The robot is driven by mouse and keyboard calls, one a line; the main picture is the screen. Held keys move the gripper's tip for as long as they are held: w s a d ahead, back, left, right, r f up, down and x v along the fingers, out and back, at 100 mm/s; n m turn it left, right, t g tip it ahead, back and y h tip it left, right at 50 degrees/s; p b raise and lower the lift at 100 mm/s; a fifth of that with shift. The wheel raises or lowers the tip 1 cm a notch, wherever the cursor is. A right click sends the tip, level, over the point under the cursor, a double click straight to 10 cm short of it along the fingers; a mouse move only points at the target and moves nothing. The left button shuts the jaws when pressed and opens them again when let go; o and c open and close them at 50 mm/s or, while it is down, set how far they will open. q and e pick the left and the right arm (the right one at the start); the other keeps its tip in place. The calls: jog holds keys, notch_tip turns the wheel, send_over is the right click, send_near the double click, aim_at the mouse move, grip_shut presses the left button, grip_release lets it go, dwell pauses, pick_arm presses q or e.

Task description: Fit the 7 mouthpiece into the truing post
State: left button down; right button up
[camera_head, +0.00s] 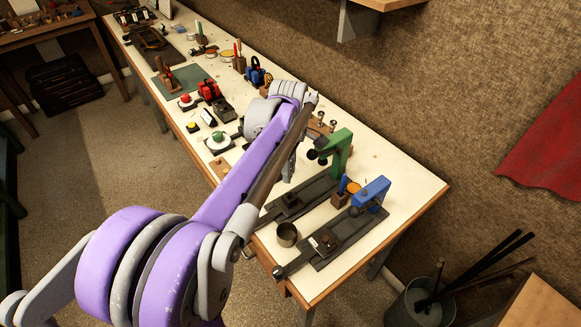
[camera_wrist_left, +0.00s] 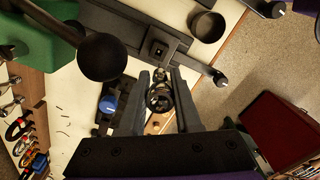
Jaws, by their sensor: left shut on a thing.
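My left gripper (camera_wrist_left: 160,74) is shut on a small metal mouthpiece (camera_wrist_left: 158,98), which sits between its fingers in the left wrist view. No number can be read on it. In the head view the gripper (camera_head: 289,172) is mostly behind my purple forearm, and the mouthpiece cannot be made out. A small square block with a dark hole (camera_wrist_left: 159,49), which may be the truing post, stands on a dark base bar just beyond the fingertips. The mouthpiece looks apart from it. My right gripper is not in view.
A green press (camera_head: 341,150) and a blue press (camera_head: 371,192) stand close by on the bench. The green press's black ball (camera_wrist_left: 103,57) is left of the fingers. A dark cup (camera_head: 287,234) stands between the bases. The bench's right corner is clear.

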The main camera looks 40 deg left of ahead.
pick_arm(q)
jog(key=shift+w, duration=0.1)
jog(key=shift+f, duration=0.4)
jog(key=shift+f+b, duration=0.95)
jog(key=shift+f, duration=0.55)
jog(key=shift+f+b, duration=0.55)
jog(key=shift+f, duration=0.45)
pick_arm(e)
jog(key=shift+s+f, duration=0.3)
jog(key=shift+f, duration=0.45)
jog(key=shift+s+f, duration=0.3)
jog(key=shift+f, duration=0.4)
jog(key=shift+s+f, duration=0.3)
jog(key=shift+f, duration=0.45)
pick_arm(q)
jog(key=shift+f+b, duration=0.95)
jog(key=shift+f, duration=0.8)
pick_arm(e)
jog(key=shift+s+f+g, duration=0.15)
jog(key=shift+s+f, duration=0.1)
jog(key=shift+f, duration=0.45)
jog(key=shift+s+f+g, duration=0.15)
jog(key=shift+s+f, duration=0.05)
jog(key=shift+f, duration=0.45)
pick_arm(q)
jog(key=c, duration=0.5)
grip_release()
